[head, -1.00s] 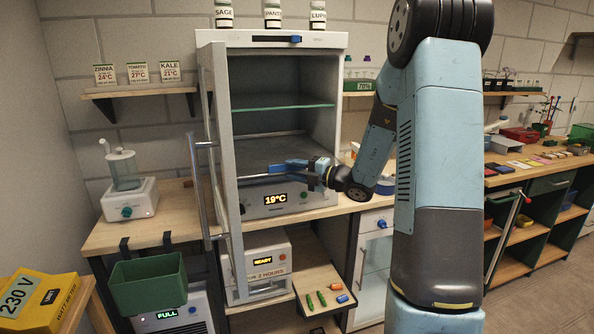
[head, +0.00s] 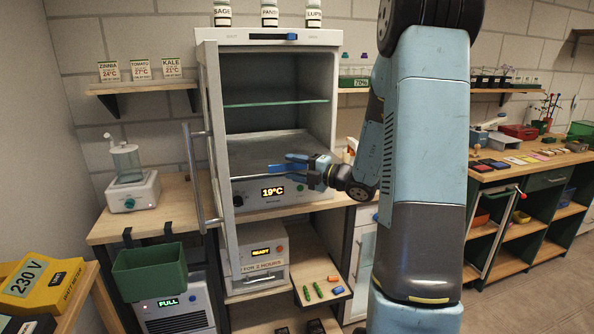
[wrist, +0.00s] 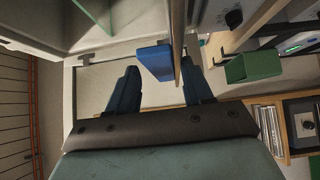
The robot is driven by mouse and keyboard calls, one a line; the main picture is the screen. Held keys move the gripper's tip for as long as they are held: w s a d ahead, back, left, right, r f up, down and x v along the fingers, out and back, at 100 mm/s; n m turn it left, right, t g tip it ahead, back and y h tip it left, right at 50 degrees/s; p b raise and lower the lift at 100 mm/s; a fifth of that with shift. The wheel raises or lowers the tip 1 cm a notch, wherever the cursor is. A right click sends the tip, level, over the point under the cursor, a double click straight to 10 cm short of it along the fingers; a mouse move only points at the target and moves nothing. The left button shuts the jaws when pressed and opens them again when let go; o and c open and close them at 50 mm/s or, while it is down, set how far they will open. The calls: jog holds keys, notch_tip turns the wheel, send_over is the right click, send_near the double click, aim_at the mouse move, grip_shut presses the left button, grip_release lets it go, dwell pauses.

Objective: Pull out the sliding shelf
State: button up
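The white cabinet (head: 270,36) stands on the bench with its door (head: 226,150) swung open toward me. Inside, a grey shelf (head: 262,150) lies below a fixed glass shelf (head: 275,103). My gripper (head: 287,163) is at the front of the grey shelf, just above the 19°C display. In the wrist view, my two dark blue fingers (wrist: 160,88) are spread apart. A blue block (wrist: 155,61), which looks like a pull tab, shows between and beyond them. I cannot tell whether a finger touches it. In the head view the tab cannot be told from the blue fingers.
The open door's bar handle (head: 198,180) stands left of my gripper. A green bin (head: 150,272) hangs at the bench front. Below, a small pulled-out wooden shelf (head: 318,275) holds several small items. A humidifier-like device (head: 130,190) stands left on the bench.

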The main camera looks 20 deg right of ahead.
jog(key=shift+o, duration=0.5)
jog(key=shift+f, duration=0.1)
jog(key=shift+d, duration=0.1)
jog(key=shift+s+d, duration=0.15)
jog(key=shift+s, duration=0.05)
jog(key=v, duration=1.3)
